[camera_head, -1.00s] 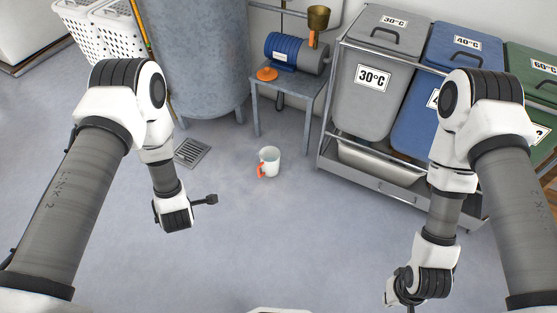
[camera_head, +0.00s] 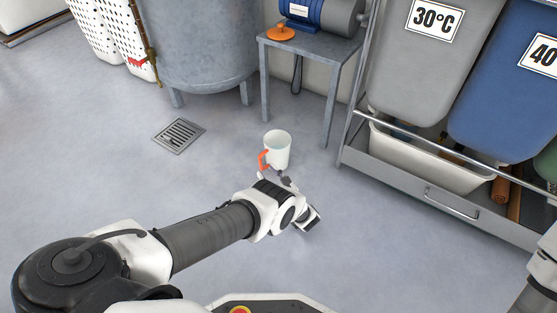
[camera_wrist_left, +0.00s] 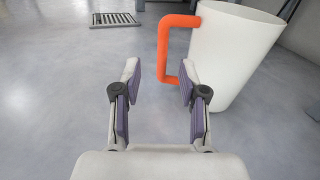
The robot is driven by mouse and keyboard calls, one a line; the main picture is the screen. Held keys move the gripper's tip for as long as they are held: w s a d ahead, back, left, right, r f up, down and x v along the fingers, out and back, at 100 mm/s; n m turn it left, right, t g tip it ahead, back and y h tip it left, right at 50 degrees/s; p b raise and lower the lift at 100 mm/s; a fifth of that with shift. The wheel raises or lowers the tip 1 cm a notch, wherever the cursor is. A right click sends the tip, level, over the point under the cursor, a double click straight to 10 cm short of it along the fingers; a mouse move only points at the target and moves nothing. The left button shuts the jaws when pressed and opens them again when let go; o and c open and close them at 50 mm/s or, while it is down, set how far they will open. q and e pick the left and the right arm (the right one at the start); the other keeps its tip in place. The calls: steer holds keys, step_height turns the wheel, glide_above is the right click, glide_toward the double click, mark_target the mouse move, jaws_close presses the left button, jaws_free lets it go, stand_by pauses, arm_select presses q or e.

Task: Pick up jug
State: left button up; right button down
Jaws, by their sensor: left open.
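The jug (camera_head: 279,149) is white with an orange handle and stands upright on the grey floor. It also shows large in the left wrist view (camera_wrist_left: 232,50), with its handle (camera_wrist_left: 169,50) on the left side. My left gripper (camera_head: 274,177) is low, just in front of the jug. In the left wrist view, the left gripper (camera_wrist_left: 158,80) is open, with its two fingers apart and nothing held. The handle's lower end appears just beyond the fingers, nearer the right one. I cannot tell whether they touch. My right gripper is out of view; only part of my right arm shows.
A floor drain (camera_head: 179,136) lies left of the jug. A grey metal table (camera_head: 311,52) with a blue motor (camera_head: 315,12) stands behind it. A laundry bin rack (camera_head: 440,197) stands to the right. The floor around the jug is clear.

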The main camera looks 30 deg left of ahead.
mark_target(261, 169)
arm_select(q)
steer(key=b+x, duration=0.1)
steer(key=x, duration=0.1)
steer(key=b+x, duration=0.2)
steer(key=x, duration=0.1)
steer(key=shift+w+f, duration=0.15)
steer(key=shift+f, duration=0.1)
steer(key=shift+a+r, duration=0.1)
steer(key=shift+r, duration=0.05)
jaws_close()
steer(key=shift+r, duration=0.15)
